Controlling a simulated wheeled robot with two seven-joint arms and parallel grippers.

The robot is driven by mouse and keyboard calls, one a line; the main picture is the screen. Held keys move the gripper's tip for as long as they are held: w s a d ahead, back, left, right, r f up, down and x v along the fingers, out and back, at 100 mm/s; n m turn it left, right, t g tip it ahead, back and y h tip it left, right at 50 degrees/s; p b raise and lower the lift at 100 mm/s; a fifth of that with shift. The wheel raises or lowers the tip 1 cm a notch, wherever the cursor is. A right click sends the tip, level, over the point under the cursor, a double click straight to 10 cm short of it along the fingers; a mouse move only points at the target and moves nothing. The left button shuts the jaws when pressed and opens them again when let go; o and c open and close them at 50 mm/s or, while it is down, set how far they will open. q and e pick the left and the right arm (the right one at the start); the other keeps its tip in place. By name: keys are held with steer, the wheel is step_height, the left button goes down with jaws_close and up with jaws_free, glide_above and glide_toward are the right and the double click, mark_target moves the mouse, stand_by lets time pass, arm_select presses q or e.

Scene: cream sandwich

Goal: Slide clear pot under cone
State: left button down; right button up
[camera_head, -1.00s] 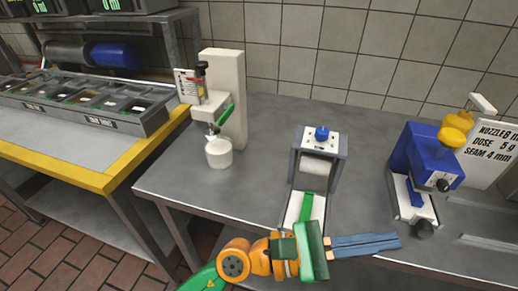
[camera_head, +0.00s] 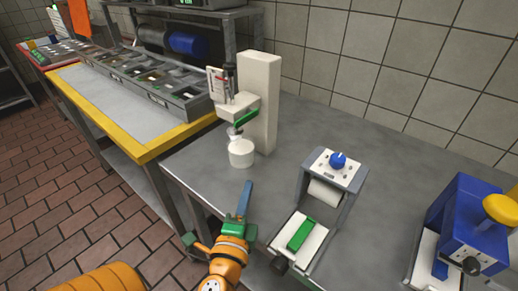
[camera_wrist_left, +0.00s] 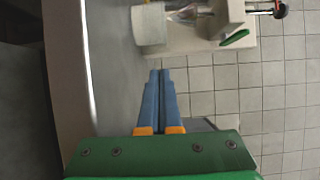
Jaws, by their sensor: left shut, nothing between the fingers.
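A pale, whitish pot (camera_head: 241,153) stands on the grey bench under the white dispenser stand (camera_head: 260,95). A small see-through cone (camera_head: 234,133) hangs from the stand's arm, its tip at the pot's top; I cannot tell whether it is centred. My left gripper (camera_head: 247,186) is shut and empty, its blue fingers pointing at the pot from the front with a short gap. In the left wrist view the pot (camera_wrist_left: 149,25) and the cone (camera_wrist_left: 188,12) lie beyond the shut fingers (camera_wrist_left: 160,73). My right gripper is not in view.
A roller device (camera_head: 335,175) with a green pad (camera_head: 300,234) stands to the right of my left gripper. A blue machine (camera_head: 468,225) is farther right. A yellow-edged counter (camera_head: 130,150) with ingredient trays is at left. The bench between the stand and roller device is clear.

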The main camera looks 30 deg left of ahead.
arm_select(q)
steer(key=p+x, duration=0.2)
steer(key=x, duration=1.1)
steer(key=shift+w+a+f, duration=0.1)
steer(key=shift+w+f, duration=0.05)
steer(key=shift+w, duration=0.2)
steer(key=shift+s, duration=0.1)
